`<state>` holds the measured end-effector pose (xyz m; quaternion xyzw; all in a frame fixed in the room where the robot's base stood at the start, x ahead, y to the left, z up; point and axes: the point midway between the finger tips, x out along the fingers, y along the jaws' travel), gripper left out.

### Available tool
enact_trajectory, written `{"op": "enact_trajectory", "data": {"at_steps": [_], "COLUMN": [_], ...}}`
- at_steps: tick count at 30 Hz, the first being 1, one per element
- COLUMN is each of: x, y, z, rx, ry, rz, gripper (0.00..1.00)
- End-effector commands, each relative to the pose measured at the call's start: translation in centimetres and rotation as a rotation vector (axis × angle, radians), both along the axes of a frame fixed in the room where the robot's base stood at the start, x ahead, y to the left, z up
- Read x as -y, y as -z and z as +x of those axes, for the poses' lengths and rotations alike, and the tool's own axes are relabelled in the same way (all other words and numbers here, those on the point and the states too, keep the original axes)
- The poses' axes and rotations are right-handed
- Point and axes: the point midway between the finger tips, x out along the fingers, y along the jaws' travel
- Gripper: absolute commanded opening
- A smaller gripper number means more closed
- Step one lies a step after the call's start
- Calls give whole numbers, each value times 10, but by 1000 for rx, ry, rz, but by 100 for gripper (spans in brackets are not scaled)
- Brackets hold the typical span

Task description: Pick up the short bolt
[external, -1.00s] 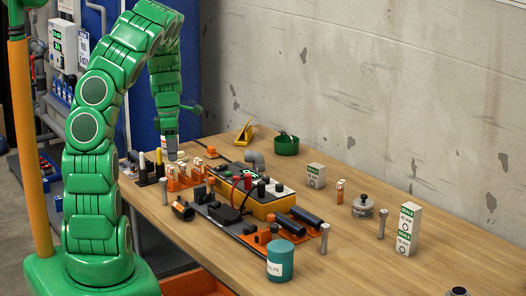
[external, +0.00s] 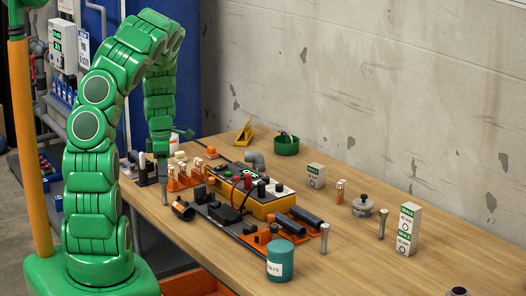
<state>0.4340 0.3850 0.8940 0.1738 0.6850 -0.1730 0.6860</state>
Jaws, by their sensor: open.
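Three slim grey bolt-like pieces stand upright on the workbench (external: 350,262). I cannot tell by length which is the short bolt. My gripper (external: 163,172) points down, open, directly over or just behind the left grey piece. Its fingertips are small here and partly merge with that piece, so whether they surround it is unclear.
Orange holders (external: 186,178) with white-topped parts stand right beside my gripper, and a black rack (external: 145,178) is behind it. A yellow-and-black device (external: 262,207) fills the middle. A teal tin (external: 281,262) and a seals box (external: 408,232) stand farther right.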

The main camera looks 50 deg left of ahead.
Motion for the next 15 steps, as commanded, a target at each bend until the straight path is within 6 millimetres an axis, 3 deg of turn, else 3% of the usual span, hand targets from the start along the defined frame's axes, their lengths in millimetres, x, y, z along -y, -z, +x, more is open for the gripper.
{"op": "enact_trajectory", "data": {"at_steps": [8,15], "x": [3,7], "y": [18,49], "z": [-2,-5], "rx": [-3,-5], "ry": [0,-1], "rz": [-3,-7], "gripper": [55,55]}}
